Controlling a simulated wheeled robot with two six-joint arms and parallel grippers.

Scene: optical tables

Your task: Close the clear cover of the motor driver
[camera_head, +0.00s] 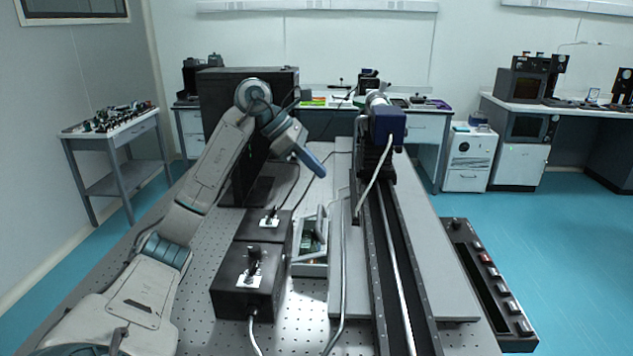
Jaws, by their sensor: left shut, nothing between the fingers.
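The motor driver (309,269) is a small light-grey open box on the perforated optical table, with green circuitry visible inside. A pale frame stands up at its far part and looks like the clear cover (322,222), raised. Its clear pane is hard to make out, and I cannot tell its exact angle. My left arm reaches in from the left and bends down. My left gripper (316,168) is shut and empty, above and beyond the driver in the picture, apparently not touching the cover. My right gripper is not in view.
Two black boxes with switches, a near one (246,285) and a far one (262,225), stand left of the driver. A long dark rail (400,270) runs along its right, carrying a blue-black device (385,122). Cables lie between them. A tall black cabinet (225,120) stands behind my arm.

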